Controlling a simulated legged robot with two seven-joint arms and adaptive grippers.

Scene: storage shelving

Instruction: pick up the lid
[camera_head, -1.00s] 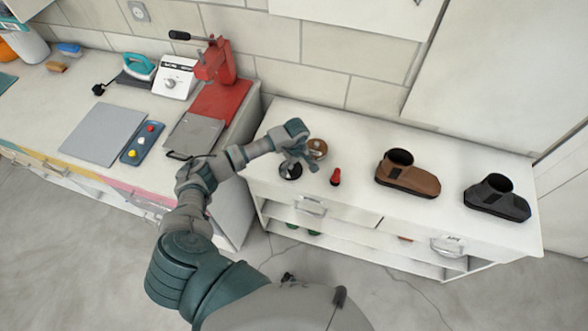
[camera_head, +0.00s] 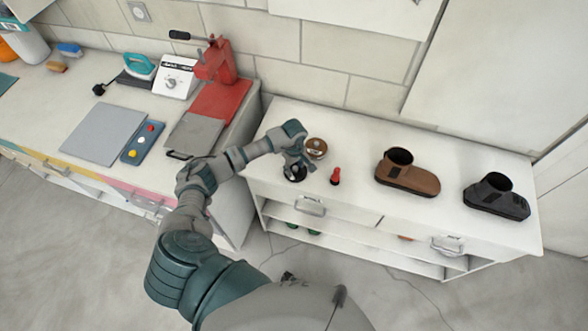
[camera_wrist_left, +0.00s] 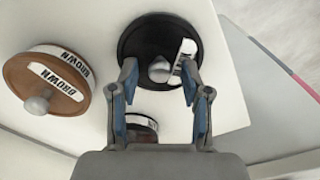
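A round black lid (camera_wrist_left: 140,38) with a silver knob (camera_wrist_left: 159,69) and a partly covered white label shows in the left wrist view. In the head view the black lid (camera_head: 294,175) is on the white counter, partly covered by my gripper. My left gripper (camera_wrist_left: 160,80) is open, with a finger on either side of the knob and a gap to it. In the head view the left gripper (camera_head: 299,160) is over the lid. A brown round tin (camera_wrist_left: 45,80) with its own knob and BROWN labels stands beside it. My right gripper is not in view.
The brown tin (camera_head: 316,148) is close behind the gripper, and a small red bottle (camera_head: 335,176) is to its right. A brown boot (camera_head: 410,178) and a black boot (camera_head: 497,198) stand further right. A dark round object (camera_wrist_left: 142,122) is partly hidden below the fingers.

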